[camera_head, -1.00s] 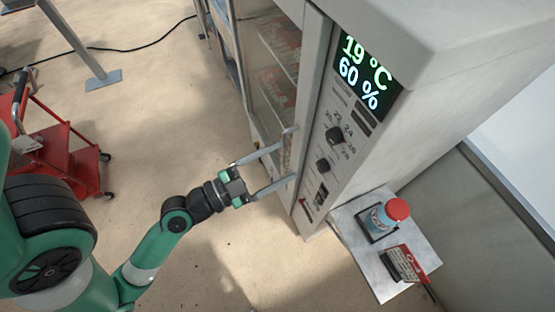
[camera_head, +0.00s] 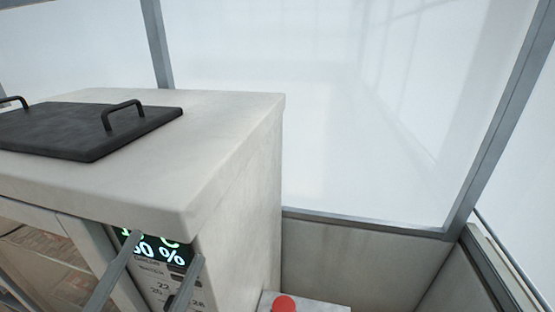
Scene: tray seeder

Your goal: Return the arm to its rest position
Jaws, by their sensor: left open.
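My left gripper (camera_head: 146,284) shows at the bottom left of the head view as two long grey fingers. The fingers are spread apart with nothing between them. They are in front of the cabinet's control panel (camera_head: 150,268) and partly cover its green and white display. I cannot tell whether they touch the panel. The rest of the left arm is below the picture. My right gripper is not in view.
The pale cabinet (camera_head: 225,120) fills the left side, with a black handled lid (camera_head: 75,130) on top and a glass door at lower left. A red button (camera_head: 284,304) on a small shelf (camera_head: 335,309) shows at the bottom. White wall panels stand behind.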

